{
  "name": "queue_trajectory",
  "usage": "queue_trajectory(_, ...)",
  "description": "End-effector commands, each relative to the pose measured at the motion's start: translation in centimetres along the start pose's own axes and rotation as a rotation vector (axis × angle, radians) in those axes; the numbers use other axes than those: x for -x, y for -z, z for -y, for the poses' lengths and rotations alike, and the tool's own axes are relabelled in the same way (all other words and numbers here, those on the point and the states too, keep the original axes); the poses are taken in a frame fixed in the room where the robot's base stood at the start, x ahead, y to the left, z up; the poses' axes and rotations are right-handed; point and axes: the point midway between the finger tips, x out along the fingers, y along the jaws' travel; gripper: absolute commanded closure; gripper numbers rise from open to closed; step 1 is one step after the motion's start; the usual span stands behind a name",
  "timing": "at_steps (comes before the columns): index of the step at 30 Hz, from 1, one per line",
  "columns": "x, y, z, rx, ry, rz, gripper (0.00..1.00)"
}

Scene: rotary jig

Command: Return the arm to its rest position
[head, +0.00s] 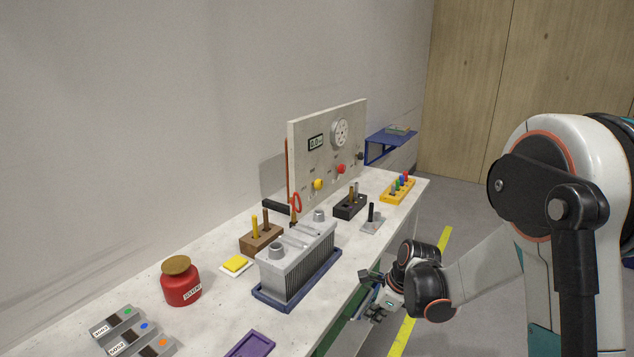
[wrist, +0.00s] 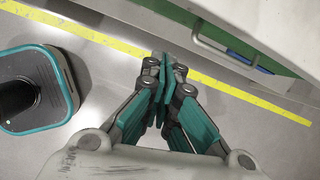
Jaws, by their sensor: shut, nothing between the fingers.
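My gripper (head: 372,293) is in front of the bench's front edge in the head view, beside the bench and apart from the things on it. In the wrist view its teal fingers (wrist: 166,90) are shut together with nothing between them. The wrist view looks down on the floor, with the bench side at the upper right. My arm reaches in from the right of the head view with its elbow bent.
The workbench (head: 215,320) carries a finned grey block (head: 298,262), a red jar (head: 180,284), a wooden holder (head: 261,238) and an upright panel (head: 325,150). A yellow floor line (wrist: 235,84) runs alongside the bench. The floor right of the bench shows no loose objects.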

Motion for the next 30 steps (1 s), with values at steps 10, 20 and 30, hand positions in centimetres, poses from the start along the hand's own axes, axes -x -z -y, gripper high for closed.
queue_trajectory(10,11.1,-0.8,-3.5,0.509,0.104,-0.063,1.00)
queue_trajectory(20,18.9,0.1,-8.4,0.997,0.176,-0.167,1.00)
queue_trajectory(30,24.2,2.4,-14.5,1.499,0.213,-0.316,1.00)
